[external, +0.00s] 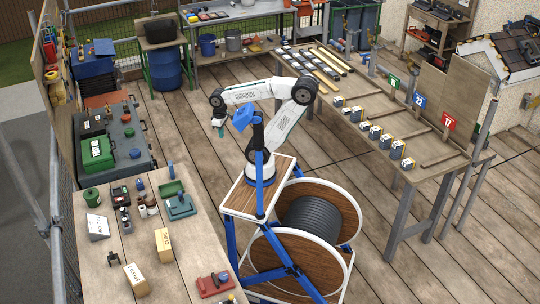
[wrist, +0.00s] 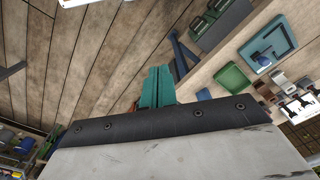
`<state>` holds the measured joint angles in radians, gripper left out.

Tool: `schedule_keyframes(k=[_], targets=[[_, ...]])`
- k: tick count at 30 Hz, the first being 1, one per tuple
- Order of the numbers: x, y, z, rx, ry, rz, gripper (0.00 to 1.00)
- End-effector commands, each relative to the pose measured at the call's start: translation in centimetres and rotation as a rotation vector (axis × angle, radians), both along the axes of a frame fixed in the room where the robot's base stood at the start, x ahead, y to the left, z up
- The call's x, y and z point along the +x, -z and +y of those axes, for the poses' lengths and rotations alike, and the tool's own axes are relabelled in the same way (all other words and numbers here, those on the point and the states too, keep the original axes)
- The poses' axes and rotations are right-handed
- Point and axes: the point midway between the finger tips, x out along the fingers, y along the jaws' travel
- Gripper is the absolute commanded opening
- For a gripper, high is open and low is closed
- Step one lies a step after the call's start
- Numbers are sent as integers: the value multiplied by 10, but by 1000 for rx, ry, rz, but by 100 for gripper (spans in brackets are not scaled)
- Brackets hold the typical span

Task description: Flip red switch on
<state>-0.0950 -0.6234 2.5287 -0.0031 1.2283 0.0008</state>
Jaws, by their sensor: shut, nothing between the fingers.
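A red base with a small raised part (external: 215,285), which looks like the red switch, sits at the near right corner of the front left table. It is too small to tell its on or off position. My gripper (external: 220,130) hangs in the air well behind it, above the floor beyond the table. The teal fingers show together and empty in the wrist view (wrist: 157,88). The red base is not clearly visible in the wrist view.
The front left table (external: 190,260) also holds a teal device (external: 181,206), a green tray (external: 171,188), yellowish boxes (external: 163,242) and a green roll (external: 92,197). A cable reel (external: 315,215) stands beside my base. Bare plank floor lies under my gripper.

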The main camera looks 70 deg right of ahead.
Motion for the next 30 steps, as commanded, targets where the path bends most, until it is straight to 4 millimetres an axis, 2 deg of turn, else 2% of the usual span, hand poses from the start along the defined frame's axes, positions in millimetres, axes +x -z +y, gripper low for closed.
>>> schedule_keyframes(k=[8, 14, 23, 30], targets=[[76, -7, 48, -10, -145, 84, 0], [137, -5, 97, -15, -246, 104, 0], [227, 18, 195, -14, -401, 102, 0], [289, 52, 290, -3, -524, 72, 0]])
